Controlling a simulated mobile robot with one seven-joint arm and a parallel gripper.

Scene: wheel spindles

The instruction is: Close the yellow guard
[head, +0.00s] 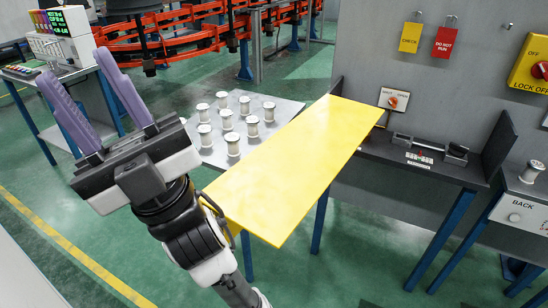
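The yellow guard (290,165) is a long flat yellow panel in the middle of the head view. It reaches from the dark bench (410,160) at the grey wall diagonally down and left towards my arm. It sticks out from the bench, which is uncovered to its right. My gripper (76,70) is at the left, with two purple fingers spread wide apart and nothing between them. It is clear of the guard, left of its near end. My wrist overlaps the guard's near left corner in the picture; I cannot tell whether they touch.
A grey table with several metal spools (233,143) stands behind the guard. A side table with a labelled box (62,38) is at the far left. An orange ringed frame (190,35) is at the back. Right are a "BACK" stand (515,217) and a yellow lock-off switch (535,66). Green floor is open in front.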

